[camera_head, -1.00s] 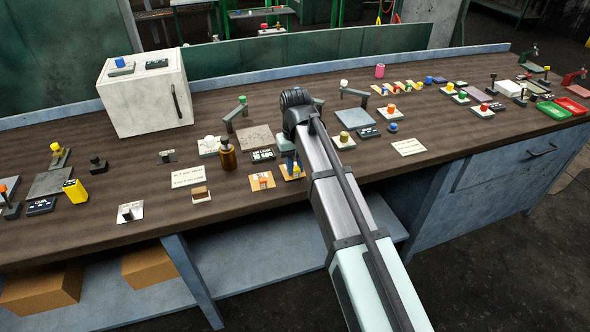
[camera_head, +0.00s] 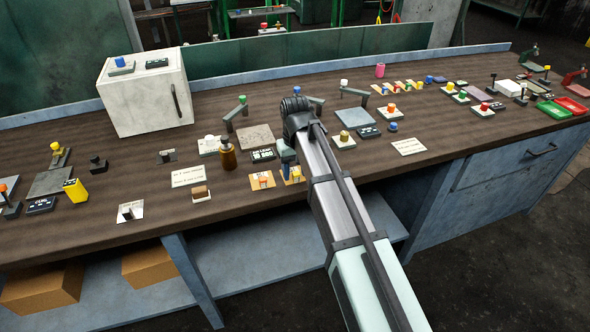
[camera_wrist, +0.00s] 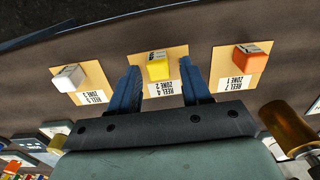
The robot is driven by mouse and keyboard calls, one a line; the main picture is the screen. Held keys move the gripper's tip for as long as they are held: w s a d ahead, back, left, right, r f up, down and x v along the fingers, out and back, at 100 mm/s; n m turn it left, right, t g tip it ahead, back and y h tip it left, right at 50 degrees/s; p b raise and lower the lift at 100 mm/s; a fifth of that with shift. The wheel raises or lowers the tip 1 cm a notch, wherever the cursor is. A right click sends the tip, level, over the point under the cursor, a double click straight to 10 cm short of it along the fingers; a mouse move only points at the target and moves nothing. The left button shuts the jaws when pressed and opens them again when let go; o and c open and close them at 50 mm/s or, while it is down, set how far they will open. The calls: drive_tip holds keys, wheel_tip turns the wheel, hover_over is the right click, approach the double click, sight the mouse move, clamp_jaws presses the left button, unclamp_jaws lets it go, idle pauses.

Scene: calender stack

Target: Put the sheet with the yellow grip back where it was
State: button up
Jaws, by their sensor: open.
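The sheet with the yellow grip (camera_wrist: 165,88) is an orange-tan card lying flat on the bench, with a yellow block on it and a white label. It is the middle of three such sheets in the wrist view. My gripper (camera_wrist: 160,80) is open, its two blue fingers on either side of the yellow grip, apart from it. In the head view my gripper (camera_head: 286,170) hangs over the front of the bench and hides part of this sheet (camera_head: 298,180). Whether the fingertips touch the sheet I cannot tell.
A sheet with an orange grip (camera_wrist: 246,60) lies right of it and one with a white grip (camera_wrist: 70,78) left. A brown bottle (camera_head: 228,156) stands nearby. Another row of small sheets (camera_head: 398,88) lies farther back.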

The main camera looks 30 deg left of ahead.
wheel_tip(320, 180, up, 12)
drive_tip(key=shift+r, duration=0.15)
idle(0.6)
idle(0.3)
